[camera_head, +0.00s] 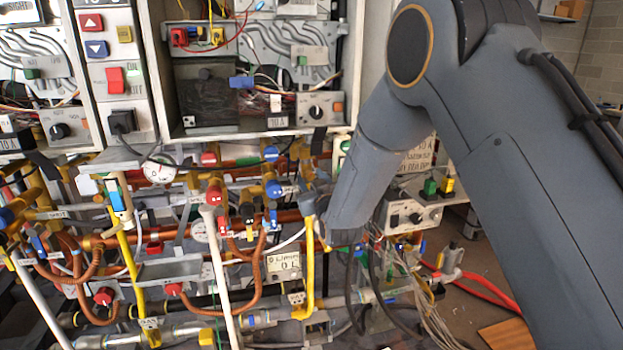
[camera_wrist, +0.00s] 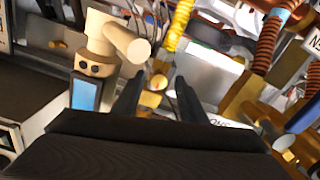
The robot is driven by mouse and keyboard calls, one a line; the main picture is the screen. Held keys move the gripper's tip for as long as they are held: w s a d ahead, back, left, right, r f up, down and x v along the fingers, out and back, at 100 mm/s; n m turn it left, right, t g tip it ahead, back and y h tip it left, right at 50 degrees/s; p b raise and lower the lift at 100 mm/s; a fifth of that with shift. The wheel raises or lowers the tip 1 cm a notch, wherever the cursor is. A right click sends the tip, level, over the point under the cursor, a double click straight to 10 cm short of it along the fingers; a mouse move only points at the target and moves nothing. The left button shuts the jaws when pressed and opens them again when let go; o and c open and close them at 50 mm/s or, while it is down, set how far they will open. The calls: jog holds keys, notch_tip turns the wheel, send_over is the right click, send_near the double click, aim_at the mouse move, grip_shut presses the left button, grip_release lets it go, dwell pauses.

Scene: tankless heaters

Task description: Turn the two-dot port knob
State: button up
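In the wrist view a beige fitting with two dark dots (camera_wrist: 92,67) stands left of my gripper. A pale rounded knob (camera_wrist: 130,40) sticks out from it to the right, above the left finger. A blue panel is below the dots. My gripper (camera_wrist: 157,84) is open, its two dark fingers apart, with nothing held. A small brass round end shows between and beyond the fingers; I cannot tell whether they touch it. In the head view my arm reaches down to the pipework, and the fingers and the two-dot fitting cannot be made out there.
Yellow, white and copper pipes crowd the area, with red valve knobs (camera_head: 215,193) and a blue valve knob (camera_head: 273,189) near my wrist. A grey control box (camera_head: 408,212) is behind my arm at right. A ribbed copper hose (camera_wrist: 268,42) passes right of my gripper.

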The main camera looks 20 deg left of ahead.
grip_shut()
jog(key=shift+n+b, duration=0.3)
jog(key=n+b, duration=0.2)
jog(key=n, duration=0.1)
jog(key=shift+f+n, duration=0.1)
jog(key=shift+n, duration=0.3)
jog(key=n+b, duration=0.2)
jog(key=n, duration=0.2)
jog(key=shift+n+b, duration=0.3)
jog(key=n+b, duration=0.2)
jog(key=n, duration=0.4)
jog(key=n+b, duration=0.1)
jog(key=n, duration=0.5)
